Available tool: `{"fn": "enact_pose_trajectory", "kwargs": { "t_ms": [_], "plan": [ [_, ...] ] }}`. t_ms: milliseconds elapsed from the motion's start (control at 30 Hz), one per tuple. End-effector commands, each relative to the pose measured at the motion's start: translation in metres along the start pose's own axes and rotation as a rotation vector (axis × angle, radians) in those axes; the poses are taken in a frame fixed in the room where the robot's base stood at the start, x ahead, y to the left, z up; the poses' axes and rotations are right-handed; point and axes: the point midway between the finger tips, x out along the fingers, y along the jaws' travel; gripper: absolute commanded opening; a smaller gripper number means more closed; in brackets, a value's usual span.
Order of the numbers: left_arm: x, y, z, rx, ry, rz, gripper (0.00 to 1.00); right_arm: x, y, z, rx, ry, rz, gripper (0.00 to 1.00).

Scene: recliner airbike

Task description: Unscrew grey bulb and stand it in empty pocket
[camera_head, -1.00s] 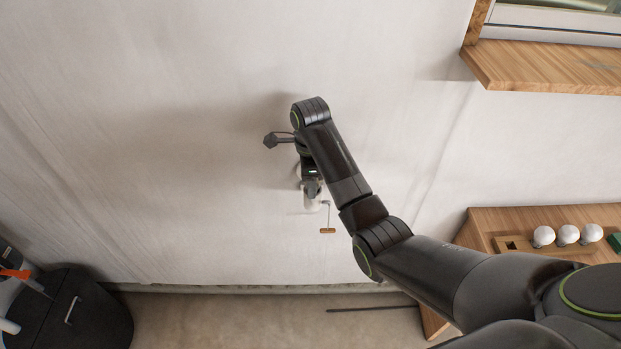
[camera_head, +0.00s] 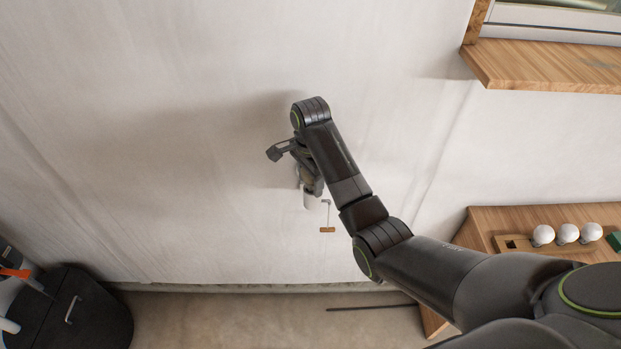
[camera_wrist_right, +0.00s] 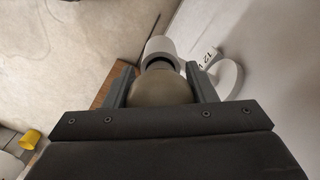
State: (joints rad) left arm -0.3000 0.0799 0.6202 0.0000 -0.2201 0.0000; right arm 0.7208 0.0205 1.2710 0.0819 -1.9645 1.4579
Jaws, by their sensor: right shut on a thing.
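In the right wrist view the grey bulb (camera_wrist_right: 163,88) sits between the two fingers of my right gripper (camera_wrist_right: 161,88), which is shut on it. The bulb's far end meets a white cylindrical socket (camera_wrist_right: 160,47). In the head view the right gripper (camera_head: 307,178) is by the wall lamp fixture (camera_head: 309,201), mostly hidden by my arm, and the bulb cannot be made out. The wooden bulb holder (camera_head: 515,247) has an empty square pocket (camera_head: 511,244) at its left end. Several white bulbs (camera_head: 567,234) stand in its other pockets. My left gripper is not in view.
A pull cord with a small wooden handle (camera_head: 327,230) hangs beside the fixture. The holder stands on a wooden table (camera_head: 483,222) at the right, with a green thing (camera_head: 615,241) near it. A wooden shelf (camera_head: 545,68) juts out at upper right. A black bin (camera_head: 85,310) stands at lower left.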

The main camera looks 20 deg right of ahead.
Motion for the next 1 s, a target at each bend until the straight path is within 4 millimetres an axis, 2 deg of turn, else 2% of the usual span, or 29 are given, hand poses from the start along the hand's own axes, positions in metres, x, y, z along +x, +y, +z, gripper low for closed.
{"fn": "enact_pose_trajectory", "kwargs": {
  "t_ms": [167,600,933,967,1000],
  "plan": [
    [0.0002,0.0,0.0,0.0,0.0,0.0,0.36,0.002,0.0012,0.0009,-0.018,-0.003,0.004,0.31],
    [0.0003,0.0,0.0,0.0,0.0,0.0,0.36,0.0026,0.0042,0.0,-0.455,-0.005,0.005,0.31],
    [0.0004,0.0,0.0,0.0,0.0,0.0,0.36,0.003,0.0047,0.0,-0.499,-0.005,0.006,0.31],
    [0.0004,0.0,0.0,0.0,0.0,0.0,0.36,0.003,0.0047,0.0,-0.499,-0.005,0.006,0.55],
    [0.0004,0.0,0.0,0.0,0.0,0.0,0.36,0.0028,0.0046,0.0,-0.499,-0.005,0.006,0.6]
  ]
}}
